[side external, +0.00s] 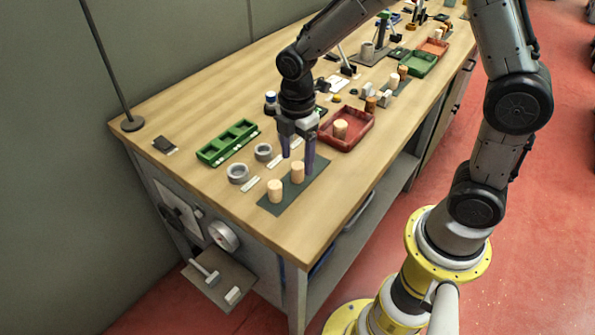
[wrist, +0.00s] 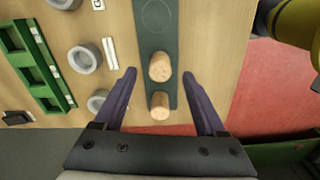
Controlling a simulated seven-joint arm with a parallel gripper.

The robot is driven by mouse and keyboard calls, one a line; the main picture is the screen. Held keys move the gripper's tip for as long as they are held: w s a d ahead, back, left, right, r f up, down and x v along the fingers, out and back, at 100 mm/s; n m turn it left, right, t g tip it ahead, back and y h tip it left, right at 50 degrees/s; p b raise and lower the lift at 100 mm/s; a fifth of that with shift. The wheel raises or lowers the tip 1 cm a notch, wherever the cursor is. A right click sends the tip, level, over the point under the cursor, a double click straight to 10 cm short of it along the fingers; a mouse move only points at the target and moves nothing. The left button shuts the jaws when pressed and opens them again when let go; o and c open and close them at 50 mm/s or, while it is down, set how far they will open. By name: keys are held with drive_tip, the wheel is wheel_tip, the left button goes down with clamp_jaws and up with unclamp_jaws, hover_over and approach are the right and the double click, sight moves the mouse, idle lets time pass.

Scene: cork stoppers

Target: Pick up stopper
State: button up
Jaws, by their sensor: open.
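Two pale cork stoppers stand on a dark mat (side external: 308,184) near the table's left end. The farther stopper (side external: 297,173) is also in the wrist view (wrist: 159,66), where it appears between my fingertips. The nearer stopper (side external: 275,192) shows lower in the wrist view (wrist: 159,106). My gripper (side external: 297,164) points down over the mat with its purple fingers apart. In the wrist view my gripper (wrist: 159,73) is open and empty, with gaps beside the stopper. A third pale stopper (side external: 340,129) stands in a red tray (side external: 362,138).
Grey rings (side external: 237,173) and a green rack (side external: 227,143) lie behind the mat. Pale strips (side external: 250,184) lie between the rings and mat. The mat has an empty outlined circle (wrist: 157,15). Bare wood (side external: 335,195) lies in front, up to the table edge.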

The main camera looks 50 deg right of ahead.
sight(297, 165)
drive_tip(key=shift+f, duration=1.9)
clamp_jaws()
